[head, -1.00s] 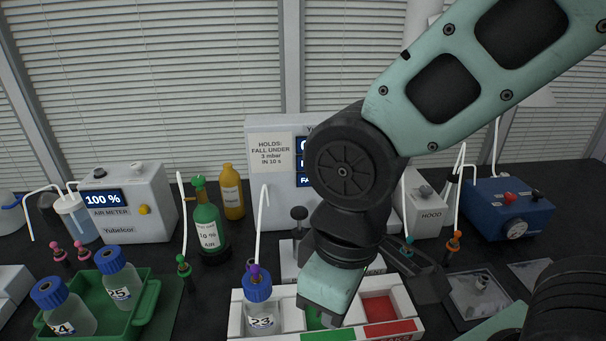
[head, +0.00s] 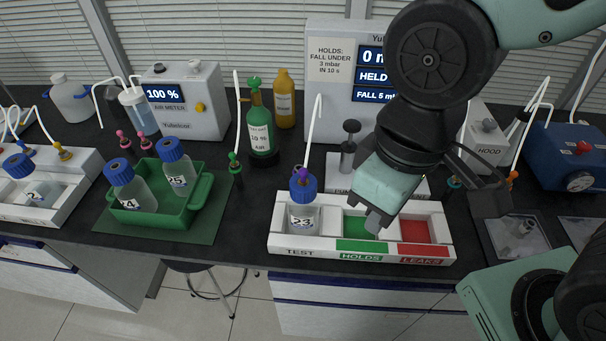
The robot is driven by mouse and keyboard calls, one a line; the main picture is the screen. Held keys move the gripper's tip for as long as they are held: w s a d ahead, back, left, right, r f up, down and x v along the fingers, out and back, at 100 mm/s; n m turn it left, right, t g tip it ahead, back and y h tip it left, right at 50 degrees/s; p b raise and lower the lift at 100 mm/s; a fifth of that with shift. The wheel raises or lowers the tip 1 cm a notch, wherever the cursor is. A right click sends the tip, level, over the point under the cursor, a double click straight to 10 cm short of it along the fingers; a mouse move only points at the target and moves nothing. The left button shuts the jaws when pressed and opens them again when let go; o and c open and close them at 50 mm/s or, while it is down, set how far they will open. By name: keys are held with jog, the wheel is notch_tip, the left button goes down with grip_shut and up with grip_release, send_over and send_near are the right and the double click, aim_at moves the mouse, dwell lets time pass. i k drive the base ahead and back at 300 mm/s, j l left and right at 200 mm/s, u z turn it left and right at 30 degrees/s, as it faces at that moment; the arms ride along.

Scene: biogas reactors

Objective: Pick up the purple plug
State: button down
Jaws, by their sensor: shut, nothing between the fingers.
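The purple plug (head: 303,175) sits upright on the blue cap of bottle 23 (head: 303,213). That bottle stands in the left, TEST compartment of the white tray (head: 290,249). My gripper (head: 374,226) is shut and empty. In the picture it hangs over the middle, green compartment, to the right of the plug and apart from it. Part of the tray and the pump behind it are hidden by my gripper and wrist.
A green crate (head: 150,222) with bottles 24 and 25 stands to the left. A green gas bottle (head: 260,125) and the air meter (head: 185,100) stand behind. A black plunger (head: 350,140) rises behind the tray. A blue box (head: 570,150) is at right.

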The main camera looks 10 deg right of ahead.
aim_at(303, 172)
jog(key=j, duration=1.45)
